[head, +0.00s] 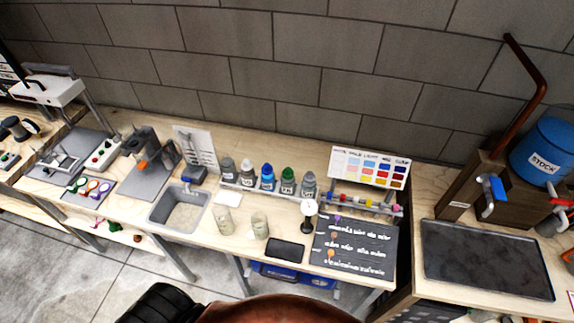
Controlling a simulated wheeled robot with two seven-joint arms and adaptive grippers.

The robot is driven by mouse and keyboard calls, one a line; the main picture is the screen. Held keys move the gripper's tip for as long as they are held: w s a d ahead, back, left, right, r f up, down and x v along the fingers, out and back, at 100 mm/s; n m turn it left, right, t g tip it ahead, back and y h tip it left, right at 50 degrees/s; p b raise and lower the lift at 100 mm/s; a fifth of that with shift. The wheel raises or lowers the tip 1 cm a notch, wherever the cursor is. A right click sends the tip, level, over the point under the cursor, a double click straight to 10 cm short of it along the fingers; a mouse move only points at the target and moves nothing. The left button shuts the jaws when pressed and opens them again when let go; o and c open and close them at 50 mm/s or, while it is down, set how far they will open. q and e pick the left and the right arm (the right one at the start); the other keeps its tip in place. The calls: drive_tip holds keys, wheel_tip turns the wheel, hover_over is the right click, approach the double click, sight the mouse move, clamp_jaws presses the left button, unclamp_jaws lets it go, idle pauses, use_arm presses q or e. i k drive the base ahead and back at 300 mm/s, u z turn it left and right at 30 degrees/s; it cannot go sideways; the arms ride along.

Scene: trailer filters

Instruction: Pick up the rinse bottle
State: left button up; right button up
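A row of several small labelled bottles stands upright on the bench along the back, behind the beakers. From left they are a grey-capped bottle (228,170), a pale-capped bottle (247,174), a blue-capped bottle (267,178), a green-capped bottle (288,181) and another grey-topped bottle (308,185). Their labels are too small to read, so I cannot tell which is the rinse bottle. Neither of my grippers can be made out in the head view.
In front of the bottles stand two clear beakers, one left (223,219) and one right (260,226), and a small dial gauge (309,209). A sink (180,210) lies to the left, a dark written board (352,247) to the right. A blue stock barrel (543,150) stands far right.

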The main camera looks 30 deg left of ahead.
sight(227, 164)
drive_tip(key=z, duration=0.65)
drive_tip(key=k, duration=1.1)
drive_tip(key=u, duration=1.2)
drive_tip(key=i, duration=0.5)
drive_tip(key=u, duration=0.1)
